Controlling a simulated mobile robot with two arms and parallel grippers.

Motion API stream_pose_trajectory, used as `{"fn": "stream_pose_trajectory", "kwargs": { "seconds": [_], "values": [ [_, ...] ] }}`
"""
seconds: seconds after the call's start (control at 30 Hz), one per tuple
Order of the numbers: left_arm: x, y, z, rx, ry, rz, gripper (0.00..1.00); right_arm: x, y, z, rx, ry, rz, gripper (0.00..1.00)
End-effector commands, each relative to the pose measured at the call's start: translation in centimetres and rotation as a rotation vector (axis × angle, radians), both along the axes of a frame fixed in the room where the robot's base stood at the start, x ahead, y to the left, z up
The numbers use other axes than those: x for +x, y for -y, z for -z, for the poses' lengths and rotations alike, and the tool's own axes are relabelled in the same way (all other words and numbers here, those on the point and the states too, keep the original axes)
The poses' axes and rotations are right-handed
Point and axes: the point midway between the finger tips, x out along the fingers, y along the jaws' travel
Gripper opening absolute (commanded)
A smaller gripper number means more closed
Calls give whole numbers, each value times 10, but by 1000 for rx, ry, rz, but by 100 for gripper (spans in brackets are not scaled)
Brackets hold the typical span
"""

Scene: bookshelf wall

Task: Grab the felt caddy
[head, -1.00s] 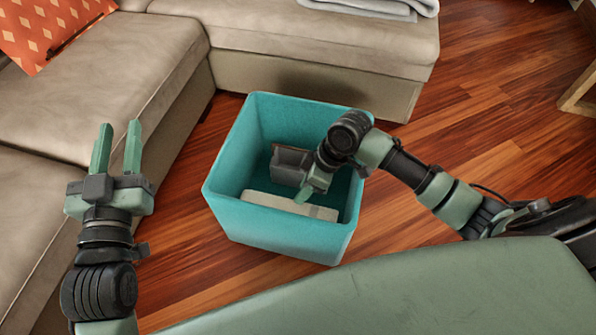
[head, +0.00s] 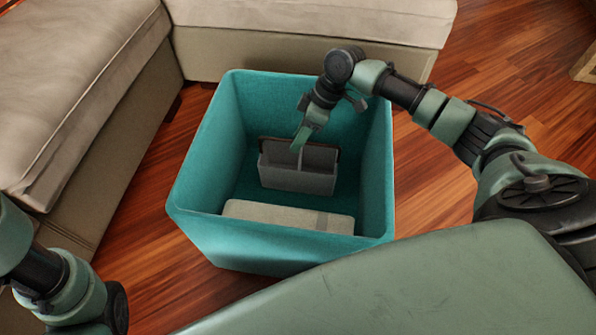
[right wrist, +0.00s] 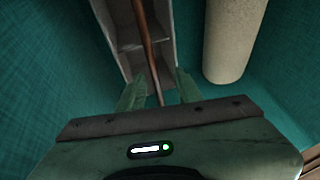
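The grey felt caddy (head: 316,170) has two compartments and a brown bar handle. It stands inside a teal fabric bin (head: 215,235), towards its back wall. My right gripper (head: 302,138) reaches down into the bin at the caddy's top. In the right wrist view, my right gripper's (right wrist: 160,90) fingers are apart, with the handle (right wrist: 147,45) running between them. The caddy (right wrist: 125,62) lies beyond the fingertips there. I cannot tell whether a finger touches it. My left gripper is out of view; only my left arm shows at lower left.
A beige block-like object (head: 275,215) lies in the front of the bin; it shows as a pale rounded shape (right wrist: 233,40) in the right wrist view. A beige sofa (head: 70,90) stands behind and left. Wooden floor (head: 440,180) is clear at right.

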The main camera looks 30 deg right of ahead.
Motion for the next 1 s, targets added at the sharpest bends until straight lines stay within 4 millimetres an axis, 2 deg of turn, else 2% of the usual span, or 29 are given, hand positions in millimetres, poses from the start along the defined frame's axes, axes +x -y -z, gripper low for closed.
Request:
{"fn": "stream_pose_trajectory", "kwargs": {
  "seconds": [0.23,0.4,0.47,1.0],
  "values": [
    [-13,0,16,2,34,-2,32,3,-5,24,0,0,0,34],
    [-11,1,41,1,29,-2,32,6,-12,45,-1,1,0,34],
    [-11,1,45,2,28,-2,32,7,-15,50,-1,1,1,34],
    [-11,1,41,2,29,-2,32,7,-16,49,-1,1,3,34]
  ]
}}
